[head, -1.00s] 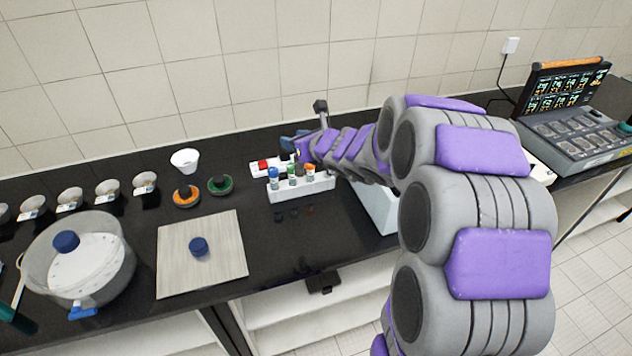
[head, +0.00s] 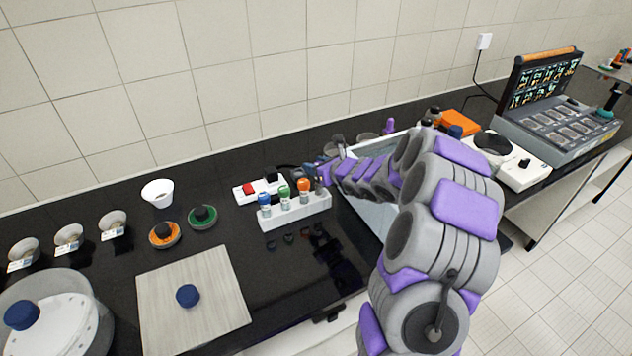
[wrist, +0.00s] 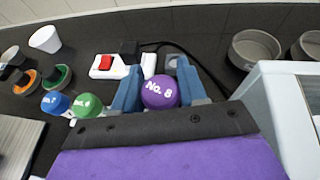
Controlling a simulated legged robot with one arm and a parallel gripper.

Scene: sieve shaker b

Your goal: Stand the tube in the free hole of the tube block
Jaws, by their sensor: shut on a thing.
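The white tube block (head: 296,212) stands on the black bench in the head view. It holds a blue-capped tube (head: 264,203), a green-capped tube (head: 285,196) and an orange-capped tube (head: 303,190). My gripper (wrist: 160,85) is shut on a tube with a purple cap (wrist: 160,92) marked "No. 8", between its blue fingers. In the head view my gripper (head: 314,174) is at the block's right end. The held tube's body and the free hole are hidden. Blue (wrist: 56,103) and green caps (wrist: 88,105) show left of the gripper in the wrist view.
A white box with a red switch (head: 248,189) lies just behind the block. A grey-white tub (head: 375,215) stands close on the right. Orange (head: 165,235) and green rings (head: 202,217) lie left. A pale mat (head: 215,310) lies at front left.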

